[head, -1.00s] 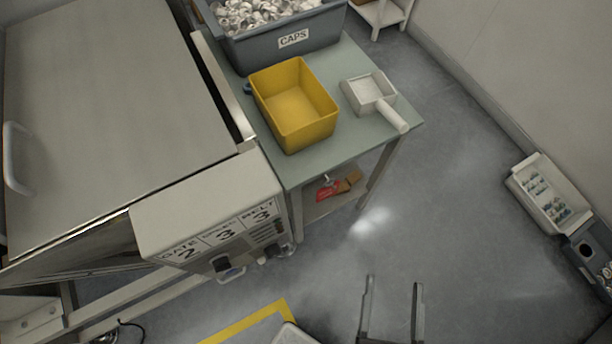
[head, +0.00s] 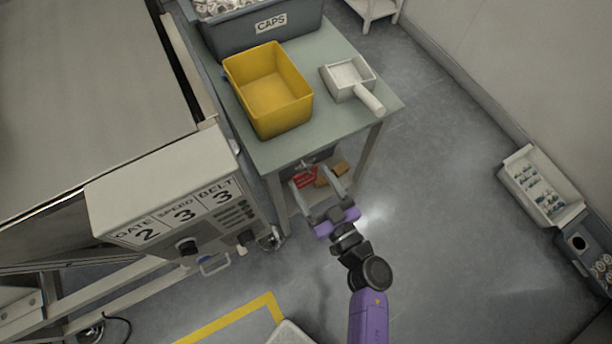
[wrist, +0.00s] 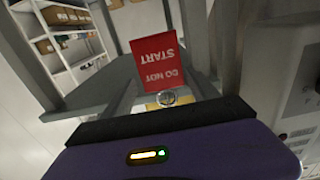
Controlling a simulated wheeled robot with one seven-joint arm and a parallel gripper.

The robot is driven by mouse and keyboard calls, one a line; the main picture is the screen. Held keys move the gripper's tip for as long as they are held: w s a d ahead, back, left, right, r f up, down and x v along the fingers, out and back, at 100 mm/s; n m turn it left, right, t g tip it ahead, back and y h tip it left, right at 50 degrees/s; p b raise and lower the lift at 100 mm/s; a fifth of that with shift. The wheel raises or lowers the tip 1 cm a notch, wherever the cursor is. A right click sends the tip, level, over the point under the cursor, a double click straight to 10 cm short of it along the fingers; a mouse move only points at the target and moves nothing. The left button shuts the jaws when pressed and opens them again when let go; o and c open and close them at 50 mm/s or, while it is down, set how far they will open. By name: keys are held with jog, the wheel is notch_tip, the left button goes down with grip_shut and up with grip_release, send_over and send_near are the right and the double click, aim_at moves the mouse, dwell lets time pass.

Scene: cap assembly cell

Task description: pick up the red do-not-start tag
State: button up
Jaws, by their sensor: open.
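The red do-not-start tag (head: 304,179) lies at the lower shelf under the green-topped table, partly hidden by my gripper in the head view. In the wrist view the tag (wrist: 160,58) is large, its white lettering upside down, with a round metal piece (wrist: 167,97) at its near end. My gripper (head: 311,175) is open at the front of the shelf, its two fingers pointing toward the tag. The tag shows between the fingers in the wrist view; I cannot tell how far ahead of them it is. Nothing is held.
Table legs (head: 367,160) stand on either side. Above are a yellow bin (head: 270,118), a white scoop (head: 350,79) and a CAPS crate (head: 240,40). A control box (head: 170,200) is close on the left.

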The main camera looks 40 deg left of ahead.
jog(key=shift+b+x, duration=0.75)
jog(key=shift+x, duration=2.05)
jog(key=shift+s+r, duration=0.1)
jog(key=shift+s, duration=0.05)
jog(key=c, duration=1.1)
